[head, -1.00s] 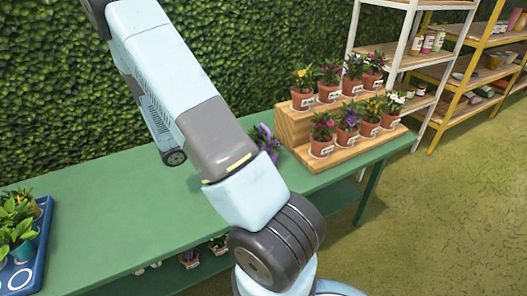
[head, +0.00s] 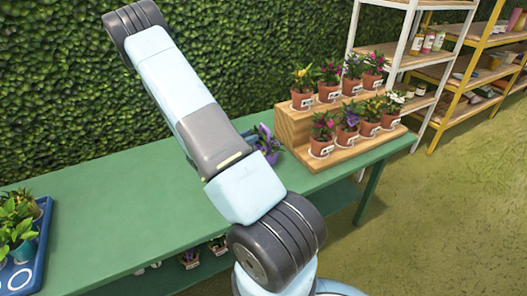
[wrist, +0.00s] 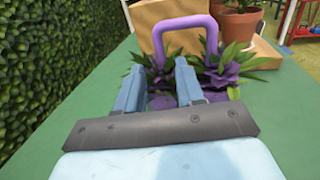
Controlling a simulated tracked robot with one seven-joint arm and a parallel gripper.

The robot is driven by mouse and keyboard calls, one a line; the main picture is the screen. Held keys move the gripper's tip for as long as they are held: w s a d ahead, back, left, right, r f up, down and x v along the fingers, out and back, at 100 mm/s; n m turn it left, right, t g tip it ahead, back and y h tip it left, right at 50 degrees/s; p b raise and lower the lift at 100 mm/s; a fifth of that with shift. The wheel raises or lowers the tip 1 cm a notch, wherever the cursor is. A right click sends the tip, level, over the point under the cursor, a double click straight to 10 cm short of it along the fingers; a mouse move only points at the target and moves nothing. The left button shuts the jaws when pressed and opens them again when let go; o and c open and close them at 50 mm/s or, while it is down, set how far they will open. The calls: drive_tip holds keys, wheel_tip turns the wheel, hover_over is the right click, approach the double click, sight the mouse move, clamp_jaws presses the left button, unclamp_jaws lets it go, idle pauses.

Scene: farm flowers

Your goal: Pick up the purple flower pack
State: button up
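The purple flower pack stands on the green table. In the head view its purple flowers and leaves (head: 268,146) show just right of my arm, which hides the rest. In the wrist view the pack's arched purple handle (wrist: 186,21) rises above purple flowers with green leaves (wrist: 222,68). My gripper (wrist: 160,80) is open, its two blue fingers apart and pointing at the pack. The fingers are in front of the handle's left part and cover some of the flowers. I cannot tell whether they touch the pack.
A wooden stepped stand (head: 340,135) with several potted flowers stands right behind the pack. A blue tray (head: 30,255) of leafy plants is at the left. The green table (head: 110,235) between is clear. A hedge wall (head: 60,100) runs along the back.

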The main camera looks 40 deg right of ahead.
sight(260, 141)
drive_tip(key=shift+s+d, duration=0.2)
drive_tip(key=shift+d, duration=2.75)
drive_tip(key=shift+c, duration=0.3)
clamp_jaws()
